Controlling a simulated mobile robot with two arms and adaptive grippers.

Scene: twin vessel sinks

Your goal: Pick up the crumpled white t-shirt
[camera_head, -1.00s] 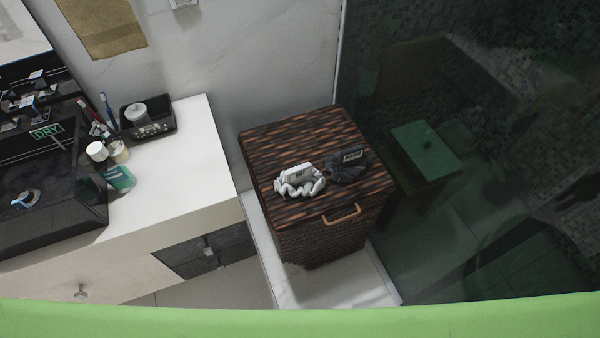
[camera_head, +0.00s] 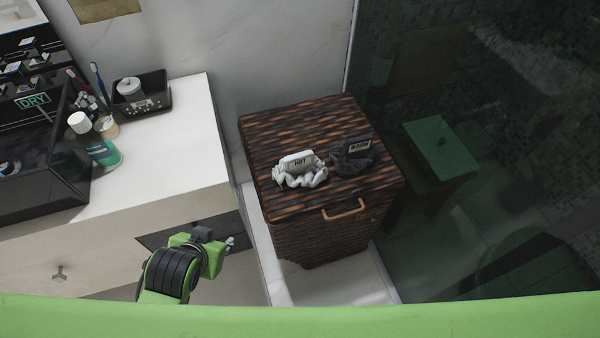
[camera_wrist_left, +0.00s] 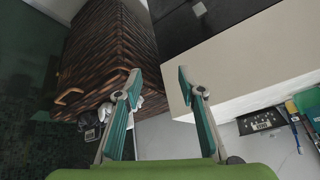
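The crumpled white t-shirt (camera_head: 301,174) lies on top of the woven brown hamper (camera_head: 290,125), with a tag reading "HOT" on it. In the left wrist view a little of the white t-shirt (camera_wrist_left: 106,110) shows, mostly hidden behind one finger. My left gripper (camera_head: 230,243) is in front of the vanity, left of the hamper and apart from the t-shirt. In the left wrist view its two fingers (camera_wrist_left: 157,85) are spread, with nothing between them. My right gripper is not in view.
A crumpled dark cloth (camera_head: 352,157) with a tag lies right beside the white t-shirt. The hamper has a handle (camera_head: 345,210) on its front. The white vanity counter (camera_head: 175,150) stands left, holding a black box (camera_head: 148,100) and bottles. Dark glass is on the right.

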